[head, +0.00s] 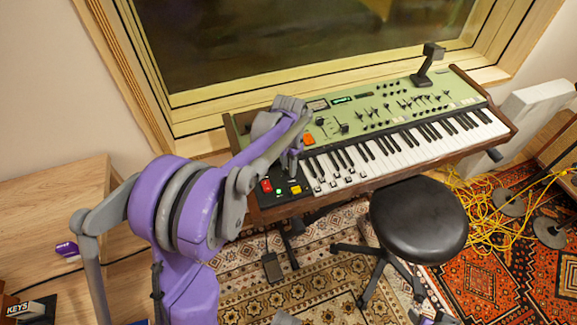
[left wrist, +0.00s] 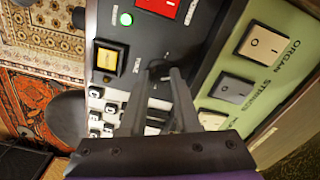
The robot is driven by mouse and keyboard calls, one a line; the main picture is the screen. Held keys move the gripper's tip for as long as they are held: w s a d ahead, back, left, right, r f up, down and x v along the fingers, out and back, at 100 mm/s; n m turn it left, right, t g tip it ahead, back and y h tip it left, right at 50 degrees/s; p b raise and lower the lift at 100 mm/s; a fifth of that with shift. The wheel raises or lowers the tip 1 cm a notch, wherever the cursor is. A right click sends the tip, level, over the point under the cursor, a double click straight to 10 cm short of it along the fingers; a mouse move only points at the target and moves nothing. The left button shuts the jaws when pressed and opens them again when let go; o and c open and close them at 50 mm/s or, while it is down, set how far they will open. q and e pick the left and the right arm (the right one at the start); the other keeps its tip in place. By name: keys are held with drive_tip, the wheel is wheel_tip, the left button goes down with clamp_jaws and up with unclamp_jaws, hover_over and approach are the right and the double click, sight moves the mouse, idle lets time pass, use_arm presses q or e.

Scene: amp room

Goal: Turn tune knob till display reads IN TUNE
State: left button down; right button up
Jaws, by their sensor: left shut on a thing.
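The green-topped keyboard synth (head: 455,92) stands below the window. A small lit green display (head: 342,100) is on its panel, with text too small to read. My left gripper (head: 293,165) reaches down to the black control panel at the keyboard's left end. In the left wrist view the gripper (left wrist: 160,76) is shut on the tune knob, which is mostly hidden between the fingers. Small lettering beside it seems to read TUNE.
Beside the gripper are a red switch (left wrist: 171,6), a green light (left wrist: 126,19) and a yellow button (left wrist: 107,58). Organ (left wrist: 262,43) and strings (left wrist: 232,90) rockers are on the green panel. A black stool (head: 418,218) stands in front of the keys.

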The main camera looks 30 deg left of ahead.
sight(288, 169)
use_arm(q)
drive_tip(key=n, duration=0.4)
drive_tip(key=shift+n, duration=0.4)
idle(0.4)
drive_tip(key=c, duration=0.6)
unclamp_jaws()
wheel_tip(288, 169, up, 11)
drive_tip(key=shift+f+p, duration=0.1)
drive_tip(key=shift+p, duration=0.4)
